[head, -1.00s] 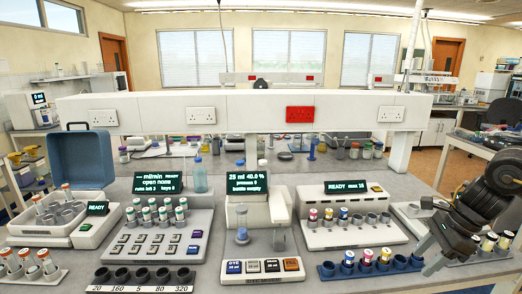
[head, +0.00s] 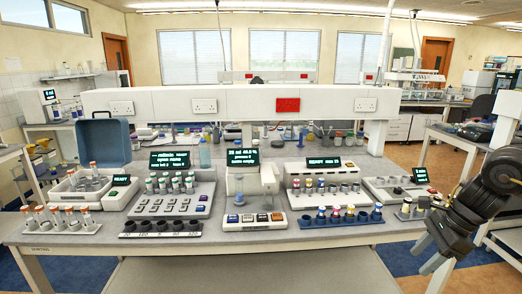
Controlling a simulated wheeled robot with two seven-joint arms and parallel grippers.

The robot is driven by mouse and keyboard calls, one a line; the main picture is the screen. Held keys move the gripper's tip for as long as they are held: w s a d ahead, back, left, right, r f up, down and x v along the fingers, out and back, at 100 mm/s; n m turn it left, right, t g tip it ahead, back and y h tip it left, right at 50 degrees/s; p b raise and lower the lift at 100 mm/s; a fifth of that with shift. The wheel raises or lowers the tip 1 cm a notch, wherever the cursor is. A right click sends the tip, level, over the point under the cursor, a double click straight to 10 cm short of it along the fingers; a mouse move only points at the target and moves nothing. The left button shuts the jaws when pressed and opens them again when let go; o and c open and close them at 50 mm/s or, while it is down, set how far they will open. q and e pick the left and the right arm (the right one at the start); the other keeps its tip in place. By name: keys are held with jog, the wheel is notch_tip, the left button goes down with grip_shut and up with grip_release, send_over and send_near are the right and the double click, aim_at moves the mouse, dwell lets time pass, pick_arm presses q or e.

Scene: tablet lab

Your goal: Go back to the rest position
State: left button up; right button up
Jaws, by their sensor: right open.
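My right gripper (head: 436,252) is at the lower right of the head view, dark grey, its fingers pointing down and left. It is open, with nothing between its fingers. It hangs in front of the bench's right front corner, apart from the blue vial rack (head: 342,219) and the small rack of vials (head: 408,211) near the right edge. My left gripper does not show in the head view.
The grey bench (head: 258,239) carries a vial keypad station (head: 171,205), a dispenser (head: 240,182) with a display, a white vial block (head: 324,197) and a blue open box (head: 104,145). Floor shows beyond the bench's right edge. Another bench (head: 462,133) stands at the right.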

jog(key=w+a+f+m+t+y, duration=0.2)
jog(key=w+a+f+m+y, duration=0.2)
jog(key=w+a+f+m, duration=1)
jog(key=s+a+f+m+t+h, duration=0.1)
jog(key=s+a+f+m+t, duration=0.15)
jog(key=f+m, duration=0.7)
jog(key=s+a+f+m+t, duration=0.1)
jog(key=s+a+f+m, duration=0.15)
jog(key=f, duration=1.35)
jog(key=s+d+f+m+g+h, duration=0.15)
jog(key=s+f+m+h, duration=0.25)
jog(key=s+f+m, duration=1.35)
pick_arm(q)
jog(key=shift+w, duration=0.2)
pick_arm(e)
jog(key=s+f+m+g+h, duration=0.1)
jog(key=s+f, duration=0.3)
jog(key=s, duration=0.7)
jog(key=s+f+m+g+h, duration=0.1)
jog(key=s+f, duration=0.3)
jog(key=s, duration=0.8)
jog(key=s+d+f+m+g+h, duration=0.1)
jog(key=s+f, duration=0.3)
jog(key=s, duration=0.8)
jog(key=shift+s+f+m+g, duration=0.15)
jog(key=shift+m+g, duration=0.5)
jog(key=shift+g, duration=0.15)
